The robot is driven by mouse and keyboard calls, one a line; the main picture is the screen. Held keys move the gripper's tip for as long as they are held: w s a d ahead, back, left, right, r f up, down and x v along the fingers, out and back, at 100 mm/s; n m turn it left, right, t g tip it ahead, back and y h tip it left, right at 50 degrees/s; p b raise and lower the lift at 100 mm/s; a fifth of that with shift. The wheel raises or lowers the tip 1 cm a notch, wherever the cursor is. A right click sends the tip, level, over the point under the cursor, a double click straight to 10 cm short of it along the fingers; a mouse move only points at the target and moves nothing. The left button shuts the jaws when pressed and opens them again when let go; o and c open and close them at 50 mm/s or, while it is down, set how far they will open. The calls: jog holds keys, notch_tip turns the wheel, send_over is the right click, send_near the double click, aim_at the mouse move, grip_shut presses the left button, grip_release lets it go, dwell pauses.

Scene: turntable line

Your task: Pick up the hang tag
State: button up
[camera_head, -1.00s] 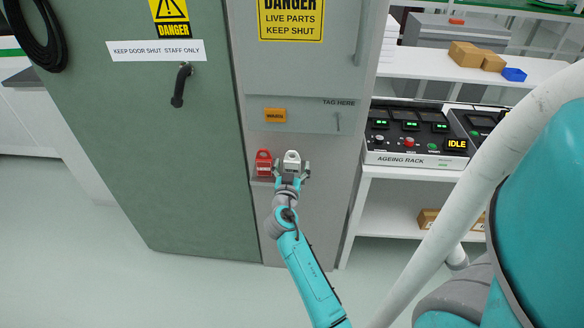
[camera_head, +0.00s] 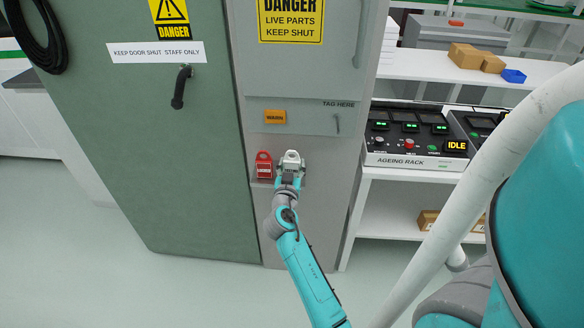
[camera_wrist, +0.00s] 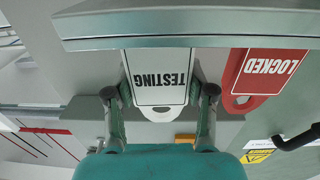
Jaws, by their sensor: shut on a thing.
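A white hang tag (camera_head: 291,158) stands upright against the grey cabinet front, beside a red tag (camera_head: 263,164). In the wrist view the white tag (camera_wrist: 158,80) reads TESTING upside down, and the red tag (camera_wrist: 268,76) reads LOCKED. My gripper (camera_head: 290,170) is shut on the white tag. In the wrist view my gripper (camera_wrist: 163,92) has one finger at each side edge of it. The far end of the white tag is hidden behind a grey ledge (camera_wrist: 190,30). I cannot tell whether it still rests there.
The red tag is close to the left of my gripper in the head view. Above are an orange label (camera_head: 275,117) and a small handle (camera_head: 337,124) on the cabinet. A green door (camera_head: 190,150) is at left. The ageing rack (camera_head: 415,145) stands on a white bench at right.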

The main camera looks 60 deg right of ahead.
aim_at(291, 161)
jog(key=r, duration=0.6)
jog(key=shift+a, duration=0.25)
jog(key=v, duration=1.9)
jog(key=shift+s, duration=0.35)
jog(key=shift+d, duration=0.1)
